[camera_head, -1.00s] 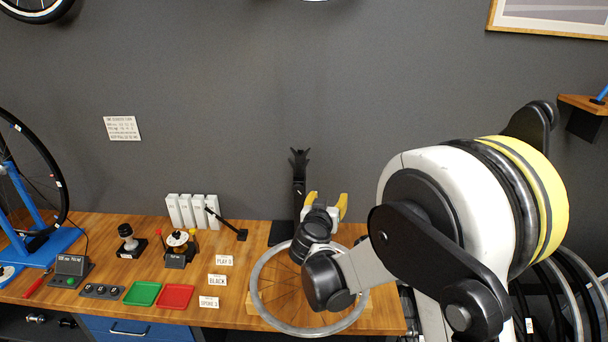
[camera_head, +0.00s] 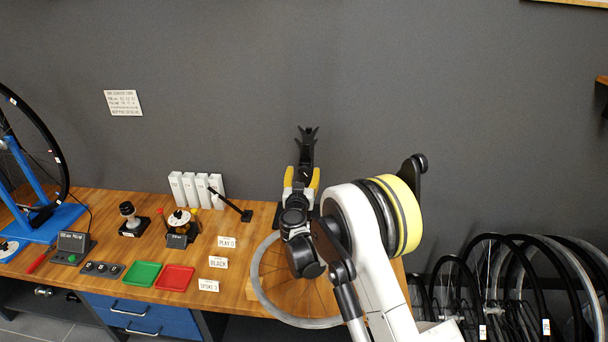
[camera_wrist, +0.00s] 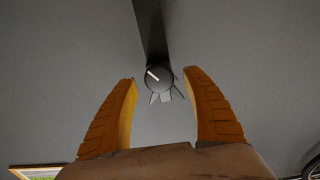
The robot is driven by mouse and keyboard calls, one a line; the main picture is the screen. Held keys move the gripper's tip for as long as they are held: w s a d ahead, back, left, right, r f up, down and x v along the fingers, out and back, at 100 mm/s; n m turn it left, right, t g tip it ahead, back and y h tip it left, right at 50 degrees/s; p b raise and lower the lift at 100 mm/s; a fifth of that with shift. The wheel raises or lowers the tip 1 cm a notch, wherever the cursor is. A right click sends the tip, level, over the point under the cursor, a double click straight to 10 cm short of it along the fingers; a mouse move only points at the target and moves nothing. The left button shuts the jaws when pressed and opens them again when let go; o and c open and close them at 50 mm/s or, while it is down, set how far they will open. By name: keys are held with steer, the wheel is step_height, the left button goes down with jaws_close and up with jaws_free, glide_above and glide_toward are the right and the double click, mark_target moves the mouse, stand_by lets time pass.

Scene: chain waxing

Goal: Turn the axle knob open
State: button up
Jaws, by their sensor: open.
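The axle knob (camera_wrist: 159,79) is a dark round knob with a white mark line on its face, on a black post with pronged ends. In the wrist view it sits between the fingertips of my gripper (camera_wrist: 160,75), which is open with a gap on both sides of the knob. I cannot tell how far ahead of the fingertips the knob is. In the head view the black stand (camera_head: 307,146) with its forked top rises at the back of the bench, just beyond my gripper (camera_head: 302,177) with its yellow fingers. The knob is not clear in that view.
A spoked wheel (camera_head: 262,290) lies on the wooden bench (camera_head: 80,200) under my arm. White boxes (camera_head: 190,190), a black lever (camera_head: 232,205), label cards and green and red trays (camera_head: 174,278) stand to the left. The grey wall is close behind the stand.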

steer(key=shift+w, duration=1)
steer(key=c, duration=1.2)
